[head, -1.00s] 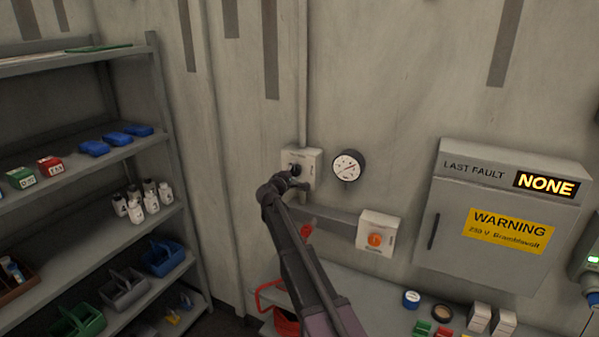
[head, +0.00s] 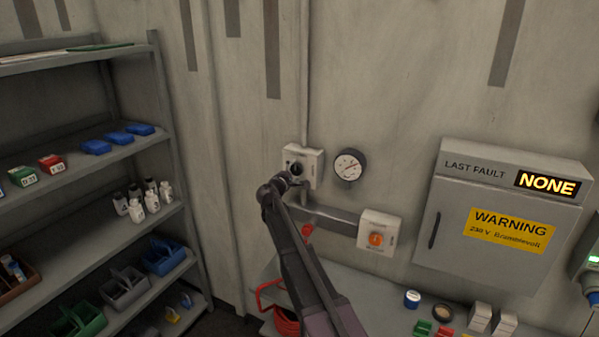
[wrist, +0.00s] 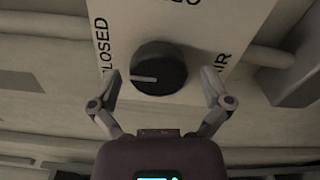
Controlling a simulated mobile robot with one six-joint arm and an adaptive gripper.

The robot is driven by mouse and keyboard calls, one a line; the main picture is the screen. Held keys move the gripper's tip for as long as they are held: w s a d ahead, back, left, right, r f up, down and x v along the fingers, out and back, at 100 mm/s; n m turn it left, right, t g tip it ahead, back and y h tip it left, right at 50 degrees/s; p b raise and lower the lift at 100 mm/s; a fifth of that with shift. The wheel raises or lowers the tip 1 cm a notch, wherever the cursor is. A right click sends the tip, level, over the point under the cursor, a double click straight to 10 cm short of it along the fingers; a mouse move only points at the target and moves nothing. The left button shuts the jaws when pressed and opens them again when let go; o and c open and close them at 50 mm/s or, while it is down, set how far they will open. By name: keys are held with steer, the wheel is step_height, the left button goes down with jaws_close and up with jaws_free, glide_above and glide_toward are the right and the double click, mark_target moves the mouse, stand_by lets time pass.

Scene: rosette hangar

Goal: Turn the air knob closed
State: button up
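The air knob (wrist: 158,68) is round and black, on a white plate (wrist: 205,28) on the wall. In the wrist view its white pointer line points left, toward the side lettered CLOSED. In the head view the knob (head: 296,168) shows just above the end of my arm. My gripper (wrist: 160,74) is open, with one finger on each side of the knob. Gaps show between both fingers and the knob, and nothing is held. The fingertips are hard to make out in the head view.
A round pressure gauge (head: 350,166) is right of the knob plate. A box with an orange knob (head: 379,234) is lower right, and a grey fault cabinet (head: 480,240) further right. A shelf rack (head: 165,120) stands left. A pipe runs up above the plate.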

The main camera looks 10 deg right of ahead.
steer(key=shift+w, duration=0.1)
steer(key=v, duration=1.2)
steer(key=shift+d, duration=0.1)
stand_by(0.4)
steer(key=s+d+f+m+g+y+b, duration=0.1)
steer(key=s+d+f+m+g+b, duration=0.25)
steer(key=s+d+f+g, duration=0.35)
steer(key=s+d+f+m+g+y+b, duration=0.15)
steer(key=s+d+f+m, duration=0.35)
steer(key=s+f, duration=0.5)
steer(key=s+a+f+m+g+y+b, duration=0.1)
steer(key=s+f+m+g+y+b, duration=0.1)
steer(key=s+f, duration=0.4)
steer(key=s+a+f+m+g+y+b, duration=0.1)
steer(key=s+f+g+y+b, duration=0.3)
steer(key=s, duration=0.8)
step_height(320, 180, down, 2)
steer(key=shift+a+f+m+y, duration=0.2)
steer(key=shift+a+m+y, duration=0.2)
steer(key=shift+m+y, duration=0.55)
